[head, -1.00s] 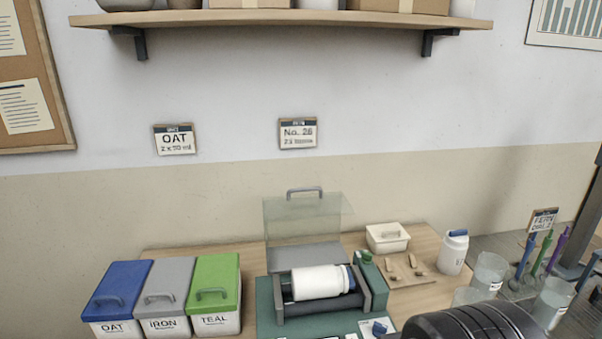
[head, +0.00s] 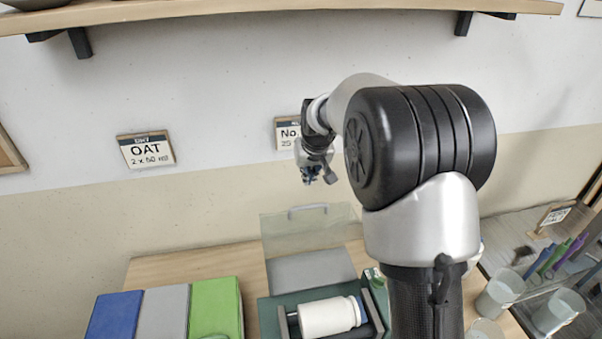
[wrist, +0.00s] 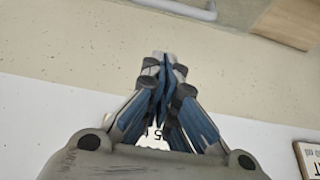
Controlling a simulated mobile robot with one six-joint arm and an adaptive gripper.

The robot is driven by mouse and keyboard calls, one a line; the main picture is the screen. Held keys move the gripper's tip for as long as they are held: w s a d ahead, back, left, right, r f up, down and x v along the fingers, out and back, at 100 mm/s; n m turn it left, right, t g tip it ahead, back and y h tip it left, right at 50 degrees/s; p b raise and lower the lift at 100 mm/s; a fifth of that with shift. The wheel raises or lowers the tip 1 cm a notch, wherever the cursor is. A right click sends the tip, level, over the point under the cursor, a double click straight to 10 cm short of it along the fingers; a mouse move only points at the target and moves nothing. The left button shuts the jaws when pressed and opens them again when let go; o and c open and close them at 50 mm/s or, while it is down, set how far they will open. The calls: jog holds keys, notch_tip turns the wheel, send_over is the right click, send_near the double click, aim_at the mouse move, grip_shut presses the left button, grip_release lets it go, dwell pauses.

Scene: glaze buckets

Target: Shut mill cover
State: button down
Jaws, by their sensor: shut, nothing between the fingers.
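The mill cover (head: 285,238) is a clear panel with a grey handle (head: 308,208). It stands raised at the back of the green mill (head: 275,310), so the mill is open. A white jar (head: 328,316) lies on the mill's rollers. My gripper (head: 318,178) is above the cover's handle in the picture, in front of the wall, and looks apart from it. In the wrist view the gripper (wrist: 165,62) is shut and empty, with its fingertips together. The grey handle (wrist: 188,8) shows at the top edge there, beyond the fingertips.
Clear cups (head: 500,292) stand at the far right. A wall shelf (head: 280,10) runs overhead.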

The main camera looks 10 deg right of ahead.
jog(key=f, duration=0.2)
jog(key=f+b, duration=0.1)
jog(key=f, duration=0.2)
jog(key=w+f, duration=0.1)
jog(key=f, duration=0.2)
jog(key=shift+b, duration=0.35)
jog(key=shift+s, duration=0.35)
